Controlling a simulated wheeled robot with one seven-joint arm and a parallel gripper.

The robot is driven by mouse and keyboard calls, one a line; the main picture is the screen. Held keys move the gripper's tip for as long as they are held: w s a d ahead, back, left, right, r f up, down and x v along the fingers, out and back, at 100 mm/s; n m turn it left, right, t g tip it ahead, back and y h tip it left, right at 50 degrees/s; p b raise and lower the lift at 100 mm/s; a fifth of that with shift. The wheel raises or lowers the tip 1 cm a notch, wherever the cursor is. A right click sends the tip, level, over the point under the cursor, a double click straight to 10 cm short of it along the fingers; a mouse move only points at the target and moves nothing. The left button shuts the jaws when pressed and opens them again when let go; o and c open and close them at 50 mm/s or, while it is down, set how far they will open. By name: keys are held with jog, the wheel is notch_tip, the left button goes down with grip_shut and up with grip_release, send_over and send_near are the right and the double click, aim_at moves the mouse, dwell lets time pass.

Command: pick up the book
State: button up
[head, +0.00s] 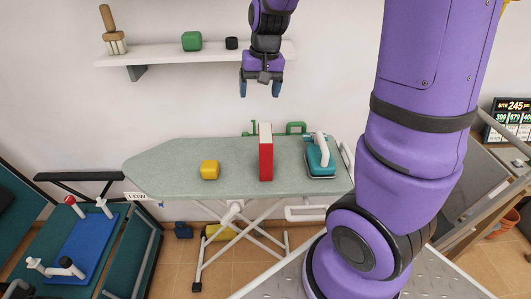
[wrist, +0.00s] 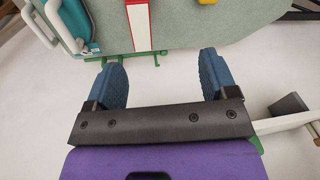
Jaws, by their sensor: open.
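A red book (head: 266,153) with a pale page edge stands upright on the grey-green ironing board (head: 160,165), near its middle right. The book also shows at the top of the wrist view (wrist: 139,22), cut off by the frame edge. My gripper (head: 260,90) hangs above the board's back side, higher than the book and apart from it. In the wrist view its two blue fingers (wrist: 163,80) are spread wide with nothing between them.
A teal iron (head: 320,158) stands close to the book's right, and a yellow block (head: 209,169) lies to its left. Green pieces (head: 295,128) sit at the board's back edge. A wall shelf (head: 165,53) holds a green block (head: 192,41), a black cylinder (head: 231,43) and a brush (head: 112,35).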

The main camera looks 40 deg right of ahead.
jog(key=m+g, duration=0.2)
send_over(265, 133)
jog(key=shift+h, duration=0.4)
jog(key=f, duration=1.1)
jog(key=shift+a, duration=0.2)
jog(key=shift+d+f, duration=0.15)
jog(key=shift+f, duration=2.65)
jog(key=shift+d+f, duration=0.15)
jog(key=shift+f, duration=2.65)
grip_shut()
jog(key=shift+r, duration=0.15)
